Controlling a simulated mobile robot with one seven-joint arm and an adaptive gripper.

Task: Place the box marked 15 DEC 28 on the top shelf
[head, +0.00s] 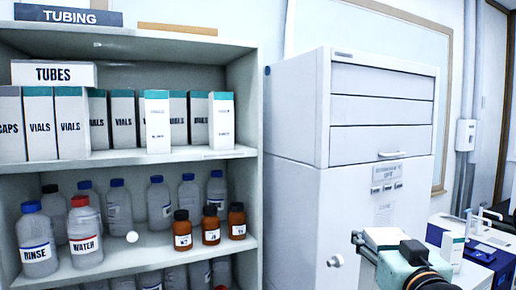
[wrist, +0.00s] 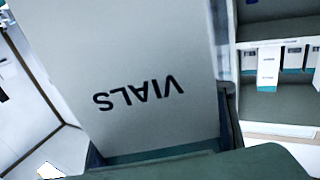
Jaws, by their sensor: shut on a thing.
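A white box printed VIALS (wrist: 150,60) fills much of the wrist view, its lettering upside down and a teal band at its lower end. My gripper (head: 374,250) is shut on this box; a dark finger shows along its right side in the wrist view. In the head view, the gripper is at the lower right, in front of the white cabinet, with a white face (head: 384,237) that seems to be the held box. No date is readable on the held box. The upper shelf (head: 190,157) of the rack is left of the gripper, apart from it.
White-and-teal boxes (head: 156,122) line the upper shelf, with a narrow gap between two front ones. Bottles (head: 84,230) stand on the shelf below. A tall white cabinet (head: 370,130) stands right of the rack. Another white-and-teal box (head: 452,250) stands at the lower right.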

